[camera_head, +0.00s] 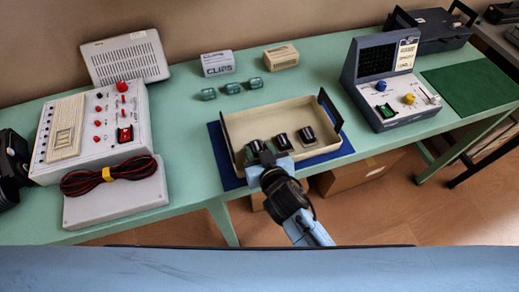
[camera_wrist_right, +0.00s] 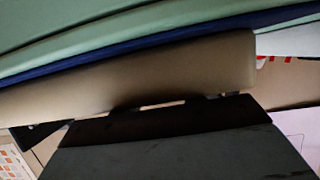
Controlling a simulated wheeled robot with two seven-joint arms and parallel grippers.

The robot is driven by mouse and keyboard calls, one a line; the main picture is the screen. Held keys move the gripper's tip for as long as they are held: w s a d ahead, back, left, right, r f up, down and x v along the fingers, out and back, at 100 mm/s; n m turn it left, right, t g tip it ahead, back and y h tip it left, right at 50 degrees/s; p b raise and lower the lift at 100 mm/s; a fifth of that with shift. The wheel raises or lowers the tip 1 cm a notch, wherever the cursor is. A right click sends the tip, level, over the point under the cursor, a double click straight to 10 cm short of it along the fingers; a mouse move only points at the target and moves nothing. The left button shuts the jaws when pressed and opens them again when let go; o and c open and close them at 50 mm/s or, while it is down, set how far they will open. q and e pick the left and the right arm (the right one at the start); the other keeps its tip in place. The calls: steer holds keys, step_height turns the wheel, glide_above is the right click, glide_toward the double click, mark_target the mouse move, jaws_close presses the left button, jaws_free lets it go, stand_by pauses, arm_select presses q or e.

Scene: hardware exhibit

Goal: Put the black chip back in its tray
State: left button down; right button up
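A beige tray (camera_head: 236,128) with black end handles stands on a blue mat on the table. Three black chips sit in a row inside it: a left one (camera_head: 257,147), a middle one (camera_head: 282,141) and a right one (camera_head: 306,134). My right gripper (camera_head: 268,160) is at the tray's near wall, just below the left and middle chips. Its fingers are dark and overlap the tray edge, so their opening is unclear. In the right wrist view the tray wall (camera_wrist_right: 130,78) fills the middle, close up, and no chip shows. My left gripper is not visible.
Several teal parts (camera_head: 232,88) lie behind the tray, near two small boxes (camera_head: 217,63). A white control panel (camera_head: 95,128) and a coiled cable (camera_head: 108,176) stand left. A grey device (camera_head: 385,85) stands right. Cardboard boxes (camera_head: 358,172) lie under the table.

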steer(key=shift+o, duration=0.7)
steer(key=shift+r, duration=0.25)
steer(key=p+v, duration=0.1)
steer(key=v, duration=1.1)
steer(key=shift+p, duration=0.35)
